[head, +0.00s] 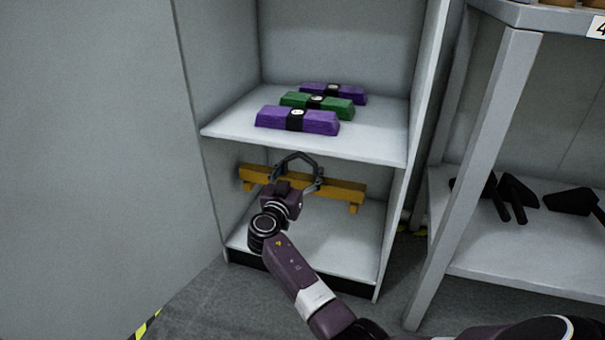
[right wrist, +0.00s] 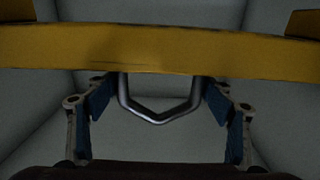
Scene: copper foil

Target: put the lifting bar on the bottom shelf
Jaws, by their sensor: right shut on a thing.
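The lifting bar (head: 343,188) is a long yellow bar with short feet under its ends and a metal handle. It is in the lower compartment of the cabinet, roughly level. It appears to be above the bottom shelf (head: 335,245), with no contact visible. My right gripper (head: 299,178) is shut on the bar, at its middle. In the right wrist view the bar (right wrist: 170,50) crosses the top, and the metal handle is between the fingers (right wrist: 160,100). My left gripper is not in view.
The shelf above (head: 370,138) carries purple and green bars (head: 318,124). The cabinet's left wall (head: 205,85) and right wall (head: 420,75) flank the compartment. The bottom shelf shows clear. A rack at the right holds black tools (head: 515,195).

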